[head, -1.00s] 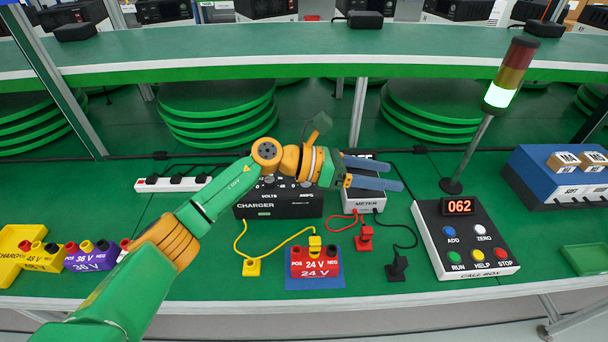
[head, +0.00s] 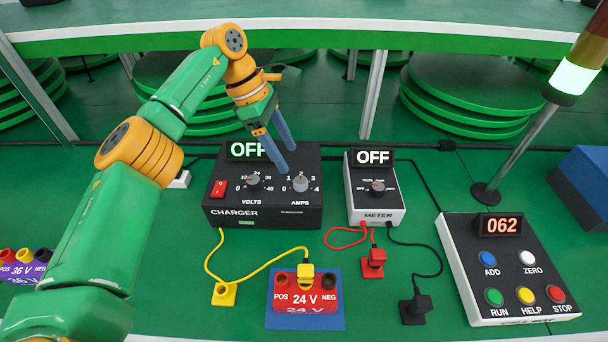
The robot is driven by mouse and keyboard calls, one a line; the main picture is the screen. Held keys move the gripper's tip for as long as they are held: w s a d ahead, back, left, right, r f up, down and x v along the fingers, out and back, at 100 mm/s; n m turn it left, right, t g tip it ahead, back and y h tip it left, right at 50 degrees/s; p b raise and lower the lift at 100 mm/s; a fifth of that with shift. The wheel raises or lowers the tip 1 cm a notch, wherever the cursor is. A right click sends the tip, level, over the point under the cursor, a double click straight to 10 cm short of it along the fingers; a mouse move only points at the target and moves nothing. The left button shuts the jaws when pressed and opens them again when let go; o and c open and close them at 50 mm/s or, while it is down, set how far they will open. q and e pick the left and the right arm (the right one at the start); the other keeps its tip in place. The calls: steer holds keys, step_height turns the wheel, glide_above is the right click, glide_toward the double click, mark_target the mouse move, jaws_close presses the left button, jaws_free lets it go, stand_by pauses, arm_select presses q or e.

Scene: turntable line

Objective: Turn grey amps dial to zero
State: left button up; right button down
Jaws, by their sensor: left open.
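The black charger (head: 262,205) stands on the green bench with its display reading OFF. Its grey amps dial (head: 301,183) is on the right of its face, with marks from 0 to 4 around it; the pointer seems to be near the top, though it is small. The volts dial (head: 253,182) and a red switch (head: 219,188) are to its left. My left gripper (head: 285,160) is open and empty, its blue fingers pointing down just above and left of the amps dial, apart from it as far as I can tell. My right gripper is not in view.
A meter (head: 375,205) reading OFF stands right of the charger. The red 24 V battery (head: 305,291) sits in front on a blue mat, with a yellow plug on it. Yellow, red and black leads cross the bench. A call box (head: 507,265) showing 062 is at right.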

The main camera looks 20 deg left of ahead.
mark_target(300, 180)
arm_select(q)
steer(key=shift+s+d+f, duration=0.1)
steer(key=shift+f, duration=0.35)
steer(key=x, duration=0.6)
steer(key=shift+d+f+p, duration=0.15)
steer(key=shift+d+p, duration=0.05)
steer(key=shift+p, duration=0.1)
jaws_close()
